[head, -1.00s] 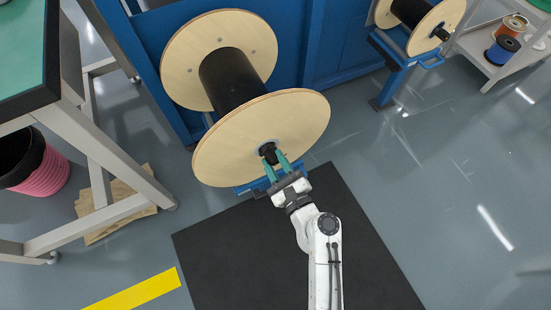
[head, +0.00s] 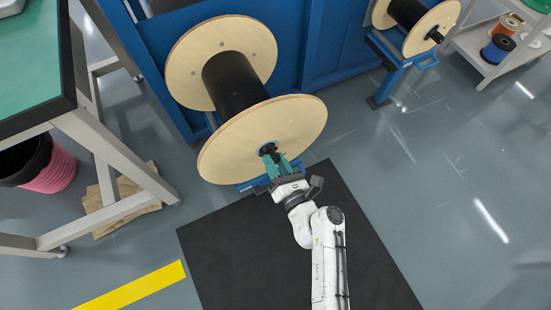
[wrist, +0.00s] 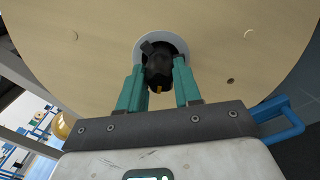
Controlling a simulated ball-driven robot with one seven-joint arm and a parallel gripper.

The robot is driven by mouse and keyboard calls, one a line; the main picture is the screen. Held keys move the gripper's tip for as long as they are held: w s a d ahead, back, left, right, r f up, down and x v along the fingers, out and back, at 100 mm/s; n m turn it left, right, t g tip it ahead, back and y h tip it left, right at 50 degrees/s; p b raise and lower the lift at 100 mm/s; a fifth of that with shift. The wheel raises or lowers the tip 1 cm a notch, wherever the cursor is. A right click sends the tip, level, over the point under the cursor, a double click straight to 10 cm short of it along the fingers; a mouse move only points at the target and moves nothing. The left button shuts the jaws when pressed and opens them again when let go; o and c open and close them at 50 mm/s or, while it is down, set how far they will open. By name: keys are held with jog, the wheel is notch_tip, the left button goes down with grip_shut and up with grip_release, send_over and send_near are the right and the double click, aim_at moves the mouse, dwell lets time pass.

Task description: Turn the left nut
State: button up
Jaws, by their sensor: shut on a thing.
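The left nut (wrist: 157,68) is a black nut at the hub of the near wooden flange, with a pale ring around it. It also shows, partly covered, in the head view (head: 268,149). My gripper (wrist: 160,80) has its two green fingers on either side of the nut and is shut on it; the gripper (head: 279,163) also shows in the head view. The nut sits on the large cable spool (head: 262,135), which has wooden flanges and a black wound core.
A blue stand (head: 262,182) carries the spool. A second spool (head: 434,28) stands at the upper right. A grey-framed table (head: 115,150) and a pink-banded bin (head: 50,170) are at the left. A black mat (head: 240,255) covers the floor in front.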

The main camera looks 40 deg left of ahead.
jog(key=m+p, duration=0.2)
jog(key=m, duration=0.5)
jog(key=shift+p, duration=0.35)
jog(key=m+p, duration=0.1)
jog(key=m, duration=0.3)
jog(key=shift+f+m+p, duration=0.1)
jog(key=shift+m+p, duration=0.35)
jog(key=shift+m, duration=1.45)
jog(key=o, duration=1)
jog(key=shift+o, duration=0.2)
jog(key=shift+d, duration=0.1)
